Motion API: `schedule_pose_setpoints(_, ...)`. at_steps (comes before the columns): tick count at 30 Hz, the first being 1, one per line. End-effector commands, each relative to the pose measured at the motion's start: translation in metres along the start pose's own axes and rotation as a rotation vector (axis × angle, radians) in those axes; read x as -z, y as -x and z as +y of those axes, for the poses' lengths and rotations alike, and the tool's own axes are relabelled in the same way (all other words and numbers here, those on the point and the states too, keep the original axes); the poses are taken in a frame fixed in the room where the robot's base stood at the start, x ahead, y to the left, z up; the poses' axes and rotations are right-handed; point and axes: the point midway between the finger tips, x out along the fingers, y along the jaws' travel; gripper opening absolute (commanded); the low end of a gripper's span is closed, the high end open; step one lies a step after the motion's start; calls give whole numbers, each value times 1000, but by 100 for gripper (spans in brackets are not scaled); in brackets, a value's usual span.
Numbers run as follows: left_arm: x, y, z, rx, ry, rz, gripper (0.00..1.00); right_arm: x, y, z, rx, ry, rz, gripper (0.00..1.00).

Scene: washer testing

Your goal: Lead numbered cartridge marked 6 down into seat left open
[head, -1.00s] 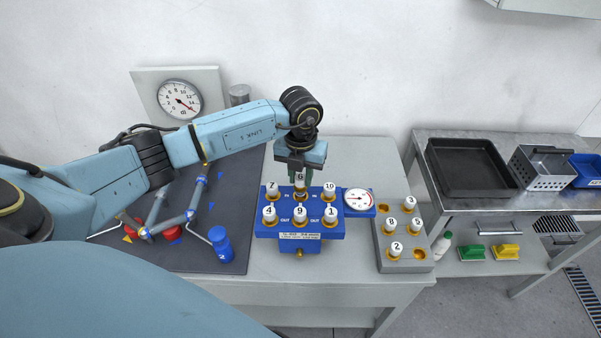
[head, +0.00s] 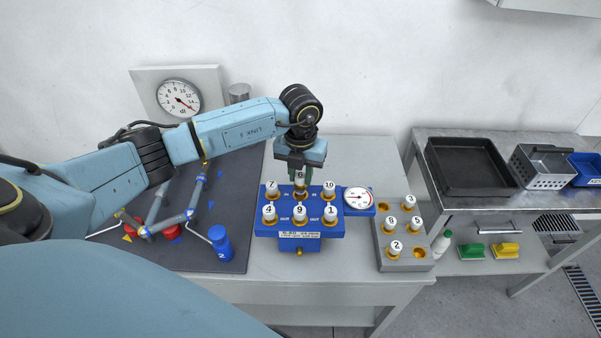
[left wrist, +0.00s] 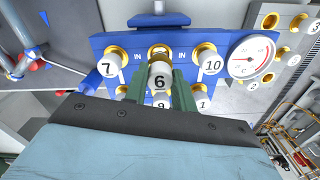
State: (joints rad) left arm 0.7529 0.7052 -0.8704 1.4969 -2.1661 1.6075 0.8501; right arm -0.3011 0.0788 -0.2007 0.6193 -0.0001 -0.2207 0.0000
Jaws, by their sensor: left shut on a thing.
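The white cartridge marked 6 (left wrist: 160,80) is upright between the green fingers of my left gripper (head: 300,178), which is shut on it. It also shows in the head view (head: 300,177), over the back row's middle seat of the blue block (head: 270,231). A brass seat ring (left wrist: 159,50) shows just behind it in the left wrist view. Cartridges 7 (head: 271,187) and 10 (head: 329,188) stand on either side, with 4, 9 and 1 in front. Whether the cartridge's lower end touches the seat is hidden. My right gripper is out of view.
A gauge (head: 357,197) is fixed at the block's right. A grey rack (head: 390,265) right of it holds several cartridges. The bench front is clear.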

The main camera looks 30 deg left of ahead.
Motion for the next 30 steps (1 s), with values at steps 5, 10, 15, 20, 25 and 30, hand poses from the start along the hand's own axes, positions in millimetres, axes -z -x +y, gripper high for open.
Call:
schedule_pose_setpoints(5,0,-5,0,0,0,0,2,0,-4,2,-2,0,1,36)
schedule_pose_setpoints(10,0,-12,0,0,0,1,2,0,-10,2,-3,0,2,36)
schedule_pose_setpoints(15,0,-19,0,0,0,1,2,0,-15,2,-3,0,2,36)
schedule_pose_setpoints(20,0,-26,0,0,0,1,2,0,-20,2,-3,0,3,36)
schedule_pose_setpoints(25,0,-32,0,0,0,1,2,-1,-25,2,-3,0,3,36)
schedule_pose_setpoints(30,0,-37,0,0,-1,1,2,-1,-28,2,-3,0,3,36)
